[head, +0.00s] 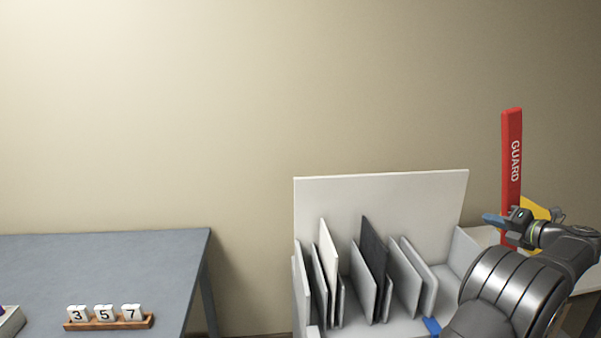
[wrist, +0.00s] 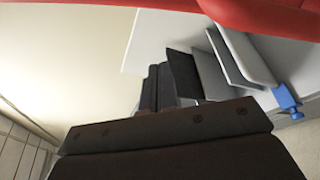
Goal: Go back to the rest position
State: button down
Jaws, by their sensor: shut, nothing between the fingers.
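My gripper (head: 497,220) is at the right of the head view, pointing left. It is in front of the lower part of the upright red bar marked GUARD (head: 511,150); I cannot tell whether they touch. In the wrist view, my dark fingers (wrist: 155,88) are together with nothing held. A red surface (wrist: 275,18) fills the top right of that view, close to the camera. The rest position is not marked in either view.
A white rack (head: 460,255) holds several upright white and dark panels, with a blue part (head: 432,326) at its front right. A yellow piece (head: 535,208) is behind my gripper. A grey table (head: 110,265) at left bears a wooden tray (head: 137,324) with blocks 3, 5, 7.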

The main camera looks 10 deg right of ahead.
jog(key=a+f, duration=0.8)
jog(key=a, duration=0.3)
jog(key=shift+a+f+n, duration=0.15)
jog(key=shift+f+n, duration=0.05)
jog(key=shift+n, duration=0.2)
